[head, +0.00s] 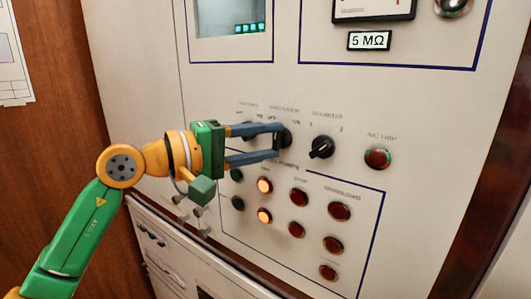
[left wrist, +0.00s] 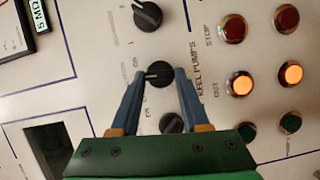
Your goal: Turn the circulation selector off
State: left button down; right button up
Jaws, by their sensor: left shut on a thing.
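The circulation selector is a black rotary knob, the middle one of a row of three on the pale panel. In the head view the knob (head: 286,137) is partly hidden by my left gripper (head: 280,141). In the left wrist view the selector (left wrist: 159,76) sits between the two blue-grey fingertips, one on each side. My left gripper is shut on it. A white mark on the knob points to the left in the left wrist view; the small lettering beside it is hard to read. My right gripper is not in view.
A similar black knob (head: 321,147) stands to the right, and another (left wrist: 171,123) lies close below the held one in the left wrist view. A red button (head: 377,158) is further right. Several lamps and buttons, two lit orange (head: 265,185), sit below the row.

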pick_arm(q)
jog(key=shift+f+n+h+b, duration=0.35)
jog(key=shift+n+h+b, duration=0.05)
jog(key=shift+n+b, duration=0.4)
jog(key=n+t+b, duration=0.1)
jog(key=n+b, duration=0.2)
jog(key=n+t+h+b, duration=0.1)
jog(key=n+b, duration=0.2)
jog(key=shift+d+f, duration=0.1)
jog(key=shift+f, duration=0.1)
jog(key=shift+s+n+t+b, duration=0.1)
jog(key=shift+n+t+b, duration=0.5)
jog(key=shift+n+b, duration=0.5)
jog(key=shift+r+n+b, duration=0.15)
jog(key=shift+n+b, duration=0.2)
jog(key=shift+n, duration=0.35)
jog(key=shift+r, duration=0.1)
jog(key=c, duration=0.7)
grip_release()
jog(key=shift+c, duration=0.2)
jog(key=o, duration=0.4)
jog(key=shift+d, duration=0.1)
jog(key=shift+c, duration=0.2)
